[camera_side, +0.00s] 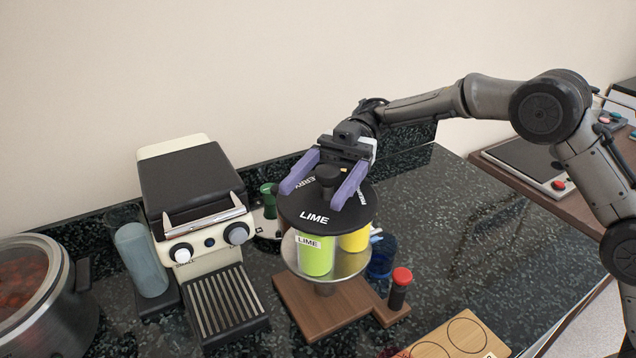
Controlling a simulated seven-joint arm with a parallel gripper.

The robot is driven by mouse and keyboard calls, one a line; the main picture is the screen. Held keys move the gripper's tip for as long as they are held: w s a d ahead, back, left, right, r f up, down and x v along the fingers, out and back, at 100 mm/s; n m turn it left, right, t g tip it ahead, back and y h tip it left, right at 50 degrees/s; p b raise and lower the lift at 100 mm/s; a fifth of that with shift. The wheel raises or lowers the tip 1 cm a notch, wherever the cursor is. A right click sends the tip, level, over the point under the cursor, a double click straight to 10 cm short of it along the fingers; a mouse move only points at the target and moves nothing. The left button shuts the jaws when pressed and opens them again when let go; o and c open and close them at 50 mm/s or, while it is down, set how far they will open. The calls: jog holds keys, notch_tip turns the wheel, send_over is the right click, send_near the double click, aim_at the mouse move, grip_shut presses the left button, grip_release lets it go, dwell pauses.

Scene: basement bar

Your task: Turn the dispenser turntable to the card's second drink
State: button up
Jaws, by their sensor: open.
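The dispenser turntable has a round black top (345,222) with white lettering; LIME faces the camera. A word ending in RRY shows partly at its back left, and another word at its right is unreadable. The turntable stands on a wooden base (322,308). My gripper (312,197) is open, with its purple fingers on either side of the black knob (327,174) atop the turntable; I cannot tell whether they touch it. I cannot make out a drink card.
A cream machine (192,190) with a ridged drip tray (226,300) stands left, with a steel pot (35,295) beyond it. A wooden board with circles (455,340) lies in front.

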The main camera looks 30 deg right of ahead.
aim_at(333, 166)
jog(key=shift+w+d, duration=0.25)
jog(key=shift+d, duration=0.05)
jog(key=v, duration=0.2)
jog(key=shift+w+d, duration=0.2)
jog(key=shift+d, duration=0.1)
notch_tip(333, 166, up, 5)
jog(key=shift+s+a+r, duration=0.1)
jog(key=shift+a, duration=0.05)
jog(key=shift+r, duration=0.85)
